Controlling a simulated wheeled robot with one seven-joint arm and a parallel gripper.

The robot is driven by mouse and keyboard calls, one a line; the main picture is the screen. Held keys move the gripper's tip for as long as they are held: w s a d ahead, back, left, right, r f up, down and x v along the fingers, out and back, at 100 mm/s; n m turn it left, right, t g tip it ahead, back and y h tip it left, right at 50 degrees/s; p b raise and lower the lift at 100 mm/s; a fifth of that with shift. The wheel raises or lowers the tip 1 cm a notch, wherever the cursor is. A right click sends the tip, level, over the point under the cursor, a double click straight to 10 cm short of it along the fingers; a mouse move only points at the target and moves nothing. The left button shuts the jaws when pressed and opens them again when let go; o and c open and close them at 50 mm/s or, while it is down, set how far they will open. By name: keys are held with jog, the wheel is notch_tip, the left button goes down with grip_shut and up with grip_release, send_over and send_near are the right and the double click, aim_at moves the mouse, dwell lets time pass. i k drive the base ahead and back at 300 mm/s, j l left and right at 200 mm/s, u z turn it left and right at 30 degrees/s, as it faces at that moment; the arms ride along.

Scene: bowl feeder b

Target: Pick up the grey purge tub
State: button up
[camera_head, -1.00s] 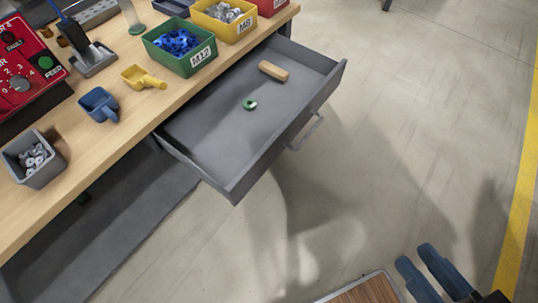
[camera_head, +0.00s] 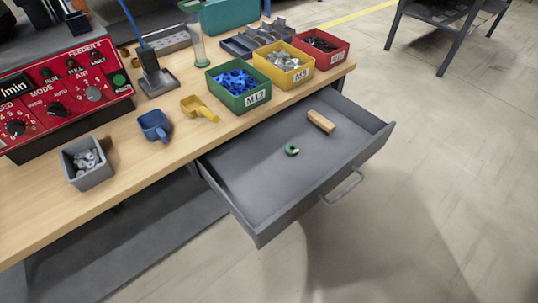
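The grey purge tub (camera_head: 92,177) is a small, open, square grey box. It stands upright on the wooden bench top at the left, close to the front edge, with several silvery metal parts (camera_head: 86,160) inside. My gripper is not in view in the current picture, so its state and its distance from the tub do not show.
A red feeder control panel (camera_head: 60,92) stands behind the tub. A blue scoop (camera_head: 155,126), a yellow scoop (camera_head: 200,109) and a green M12 bin (camera_head: 239,104) sit to its right. An open grey drawer (camera_head: 258,188) juts out, holding a wooden block (camera_head: 321,122) and a green ring (camera_head: 292,150).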

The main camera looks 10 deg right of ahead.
aim_at(85, 164)
jog(key=i+j+u, duration=0.2)
jog(key=u, duration=0.15)
jog(key=i+j+u, duration=0.4)
jog(key=u, duration=0.25)
jog(key=i+l, duration=0.05)
jog(key=i, duration=0.05)
